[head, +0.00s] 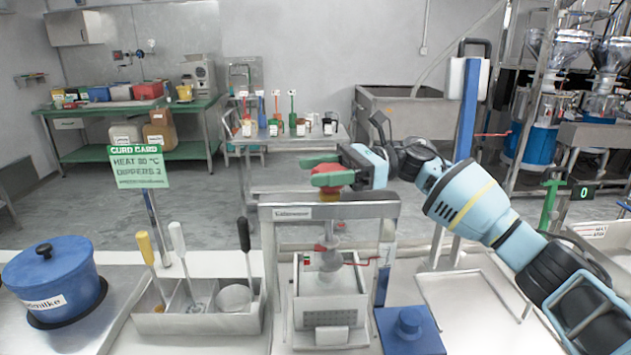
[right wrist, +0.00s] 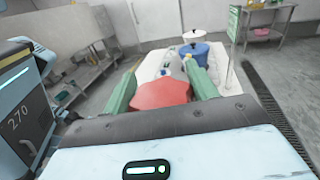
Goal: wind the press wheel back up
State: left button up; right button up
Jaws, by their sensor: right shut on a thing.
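The press (head: 280,213) is a grey metal frame standing on the counter in the middle of the head view. My right gripper (head: 325,171) is above its top beam, with green fingers shut on the red press wheel (head: 330,167). The right wrist view shows the red wheel (right wrist: 162,92) between both fingers; part of it is hidden by them. Below the beam hang the press screw and a grey pressing plate (head: 330,260). Under the plate stands a pale box-shaped mould (head: 325,303) with a perforated front. My left gripper is in neither view.
A caddy (head: 200,323) with several upright tools stands left of the press, beside a lidded blue pot (head: 55,285). A blue block (head: 408,325) sits right of the press. A pale tray (head: 475,300) lies further right. A green sign (head: 138,167) stands behind the caddy.

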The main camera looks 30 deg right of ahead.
jog(key=n+g+b, duration=0.1)
jog(key=g, duration=0.1)
jog(key=shift+n+g+y, duration=0.3)
jog(key=shift+n+g, duration=0.1)
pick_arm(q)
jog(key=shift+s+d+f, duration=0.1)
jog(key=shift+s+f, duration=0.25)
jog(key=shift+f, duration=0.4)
pick_arm(e)
jog(key=shift+s+n+g, duration=0.15)
jog(key=shift+n+g, duration=0.15)
jog(key=shift+g, duration=0.2)
jog(key=shift+r, duration=0.1)
jog(key=o, duration=1)
jog(key=shift+a, duration=0.1)
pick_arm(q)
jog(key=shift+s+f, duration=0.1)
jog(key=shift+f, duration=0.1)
pick_arm(e)
jog(key=shift+d+b, duration=0.4)
jog(key=shift+d, duration=0.2)
pick_arm(q)
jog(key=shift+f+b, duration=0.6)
jog(key=shift+b, duration=0.05)
pick_arm(e)
jog(key=d, duration=0.6)
jog(key=shift+s+d, duration=0.3)
jog(key=shift+s, duration=0.05)
